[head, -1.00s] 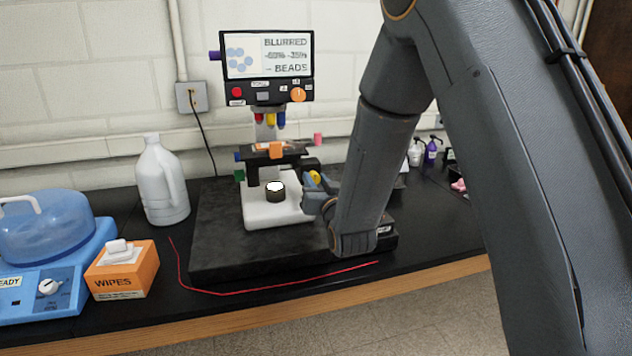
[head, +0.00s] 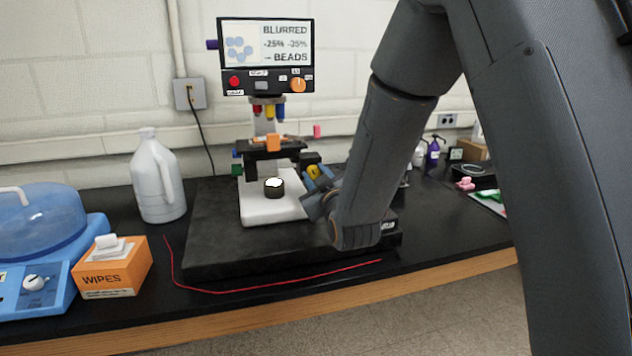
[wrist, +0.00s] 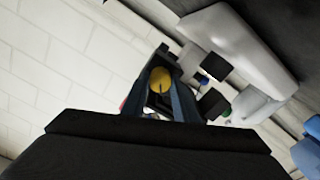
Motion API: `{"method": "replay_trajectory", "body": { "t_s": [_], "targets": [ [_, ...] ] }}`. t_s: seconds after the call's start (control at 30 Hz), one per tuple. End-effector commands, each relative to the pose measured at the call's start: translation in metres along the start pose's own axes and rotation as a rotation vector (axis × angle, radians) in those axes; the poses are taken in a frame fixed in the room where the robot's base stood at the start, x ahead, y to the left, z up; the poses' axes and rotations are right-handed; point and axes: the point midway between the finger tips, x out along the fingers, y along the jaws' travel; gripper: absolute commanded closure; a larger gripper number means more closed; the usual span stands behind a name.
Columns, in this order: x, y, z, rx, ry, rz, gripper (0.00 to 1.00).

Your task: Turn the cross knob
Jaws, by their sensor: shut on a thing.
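A microscope-like device stands on a black slab. A yellow round knob (head: 313,171) is on the right side of its stage; I take it for the cross knob. My gripper (head: 320,189) reaches it from the right. In the wrist view the yellow knob (wrist: 161,79) sits between the two blue-grey fingers of my gripper (wrist: 162,88), which are shut on it. A thin dark line crosses the knob's face. The fingers hide part of its rim.
A dark round piece with a white top (head: 274,188) stands on the device's white base (head: 262,211). A white jug (head: 157,180), an orange wipes box (head: 113,270) and a blue machine (head: 45,240) stand left. A red cord (head: 235,291) lies along the slab's front.

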Motion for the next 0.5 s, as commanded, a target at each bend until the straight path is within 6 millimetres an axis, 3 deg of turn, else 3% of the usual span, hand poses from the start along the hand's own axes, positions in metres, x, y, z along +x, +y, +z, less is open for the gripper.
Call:
{"method": "replay_trajectory", "body": {
  "t_s": [0.5],
  "targets": [
    [0.0001,-0.0014,0.0016,-0.449,-0.001,0.000,0.96]
  ]
}}
